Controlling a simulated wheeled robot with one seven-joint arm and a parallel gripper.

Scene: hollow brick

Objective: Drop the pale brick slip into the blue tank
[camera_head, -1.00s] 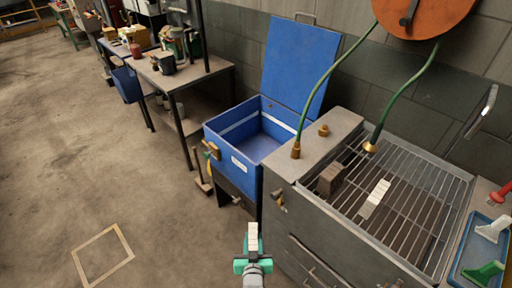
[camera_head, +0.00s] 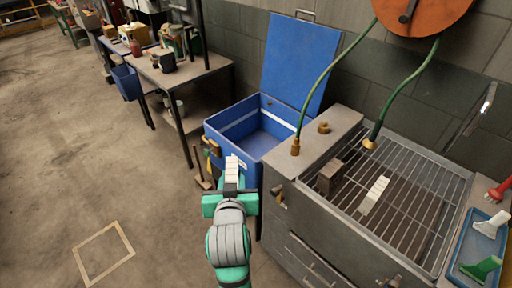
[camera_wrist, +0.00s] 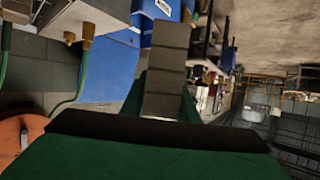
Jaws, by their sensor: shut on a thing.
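My gripper (camera_head: 231,188) is shut on a pale brick slip (camera_head: 232,168), which sticks up out of the jaws. In the wrist view the held slip (camera_wrist: 166,70) looks grey in shadow, with dark lines across it. The blue tank (camera_head: 230,155) stands open, its blue lid (camera_head: 299,62) raised towards the wall. In the head view the slip overlaps the tank's front wall; it is not inside the tank. The tank's labelled wall also shows at the top of the wrist view (camera_wrist: 163,8). A second pale slip (camera_head: 375,194) lies on the wire rack.
A brown brick (camera_head: 329,177) sits on the wire rack (camera_head: 405,215) right of the tank. Green hoses (camera_head: 333,78) hang from an orange reel (camera_head: 425,12) above the metal bench. A blue tray (camera_head: 468,255) is at far right.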

